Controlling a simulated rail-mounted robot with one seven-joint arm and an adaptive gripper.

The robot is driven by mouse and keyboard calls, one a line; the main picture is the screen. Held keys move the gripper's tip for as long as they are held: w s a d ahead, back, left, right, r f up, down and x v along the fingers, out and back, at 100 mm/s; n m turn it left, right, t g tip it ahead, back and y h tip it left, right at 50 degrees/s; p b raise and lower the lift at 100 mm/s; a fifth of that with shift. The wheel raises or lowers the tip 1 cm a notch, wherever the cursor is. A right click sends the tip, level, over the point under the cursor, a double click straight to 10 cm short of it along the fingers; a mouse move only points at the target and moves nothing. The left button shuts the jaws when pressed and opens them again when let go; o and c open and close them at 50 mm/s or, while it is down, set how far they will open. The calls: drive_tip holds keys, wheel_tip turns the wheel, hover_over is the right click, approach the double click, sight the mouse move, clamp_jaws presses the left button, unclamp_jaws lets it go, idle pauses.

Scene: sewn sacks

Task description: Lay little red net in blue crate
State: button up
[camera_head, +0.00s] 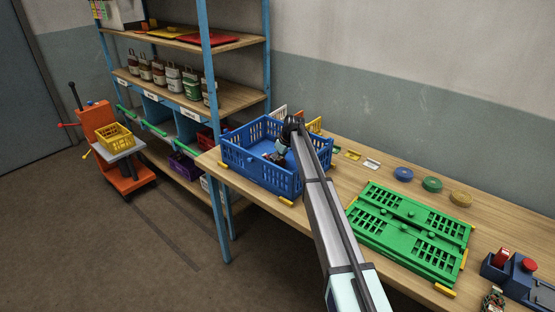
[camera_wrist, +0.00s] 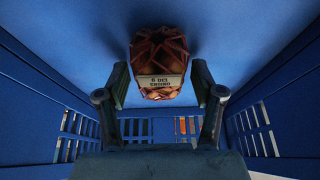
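The blue crate (camera_head: 262,178) stands at the left end of the wooden table. My gripper (camera_head: 279,153) reaches down inside it. In the wrist view, a small reddish-brown net sack (camera_wrist: 160,50) with a pale label lies on the blue crate floor. The fingers of my gripper (camera_wrist: 160,82) are spread to either side, with gaps between them and the sack. The crate's slotted walls (camera_wrist: 45,75) surround the fingers. In the head view the sack is mostly hidden by the gripper and arm.
A folded green crate (camera_head: 412,228) lies flat to the right. Coloured discs (camera_head: 403,174) lie behind it. Another net-like sack (camera_head: 493,299) and a blue device with red knobs (camera_head: 515,272) are at the lower right. A shelf rack (camera_head: 180,95) stands left of the table.

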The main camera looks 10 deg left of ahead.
drive_tip(key=shift+r, duration=0.1)
drive_tip(key=b+v, duration=0.3)
drive_tip(key=v, duration=0.9)
drive_tip(key=shift+a+b, duration=0.15)
drive_tip(key=shift+b, duration=0.15)
